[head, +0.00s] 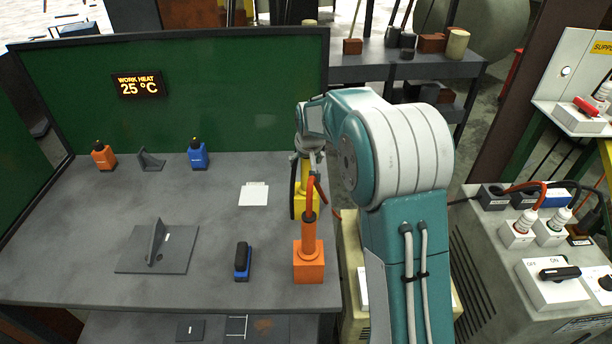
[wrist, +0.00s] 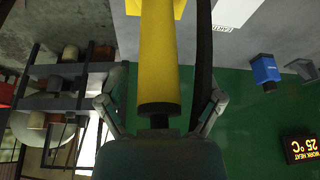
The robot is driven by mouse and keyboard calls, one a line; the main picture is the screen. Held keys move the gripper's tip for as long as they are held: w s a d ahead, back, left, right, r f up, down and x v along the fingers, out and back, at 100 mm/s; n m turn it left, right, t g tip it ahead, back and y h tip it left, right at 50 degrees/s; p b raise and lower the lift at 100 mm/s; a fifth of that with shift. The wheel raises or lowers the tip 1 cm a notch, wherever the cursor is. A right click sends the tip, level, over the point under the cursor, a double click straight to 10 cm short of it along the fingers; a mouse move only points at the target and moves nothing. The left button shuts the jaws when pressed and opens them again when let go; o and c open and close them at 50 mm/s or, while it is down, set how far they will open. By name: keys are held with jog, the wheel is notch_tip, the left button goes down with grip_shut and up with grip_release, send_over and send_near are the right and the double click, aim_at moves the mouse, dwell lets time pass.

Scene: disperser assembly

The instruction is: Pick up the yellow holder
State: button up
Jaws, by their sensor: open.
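The yellow holder (head: 299,208) stands at the right edge of the grey workbench, behind an orange holder (head: 309,262), and is partly hidden by my gripper and the orange holder. In the wrist view its yellow shaft (wrist: 159,60) with a black collar runs between the fingers of my gripper (wrist: 162,103). The fingers are spread to either side of the shaft, with visible gaps. A dark cable runs beside the shaft. In the head view my gripper (head: 306,157) is over the holder's upper part.
On the workbench (head: 95,225) are a blue tool (head: 243,262), a grey bracket on a plate (head: 157,250), small orange (head: 103,156) and blue (head: 198,155) units, and a white card (head: 254,194). A green panel (head: 230,90) stands behind; a cabinet with switches (head: 520,270) is at right.

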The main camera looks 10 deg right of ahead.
jog(key=shift+w+f, duration=0.15)
jog(key=shift+f, duration=0.15)
grip_shut()
